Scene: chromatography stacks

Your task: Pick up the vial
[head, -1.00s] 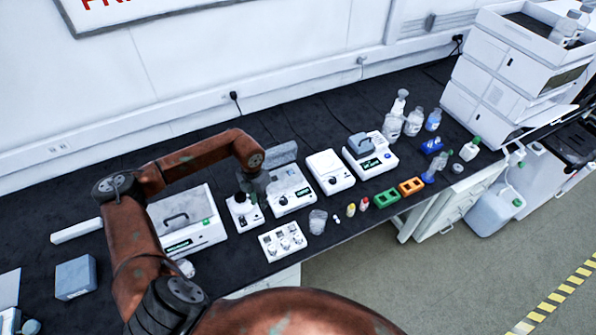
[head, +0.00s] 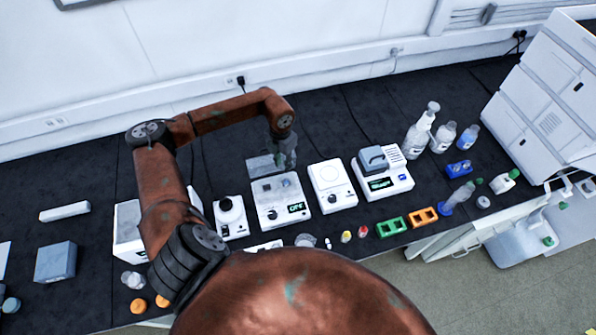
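Several small vial-like items stand along the bench's front edge: one with a yellow top (head: 346,237), one with a red top (head: 362,232) and a small white one (head: 327,243). I cannot tell which is the task's vial. My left gripper (head: 286,163) hangs fingers down at the back of the white block device (head: 279,203) whose display reads OFF. Its fingers are too small and dark to show whether they are open or hold anything. Small round shapes on the block are unclear. My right gripper is not in view.
A vortex-like device (head: 229,219) stands left of the block device, and a white plate device (head: 331,187) right of it. Green (head: 391,227) and orange (head: 424,217) racks sit near the front edge. Bottles (head: 443,138) stand at the back right. My arm hides part of the front.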

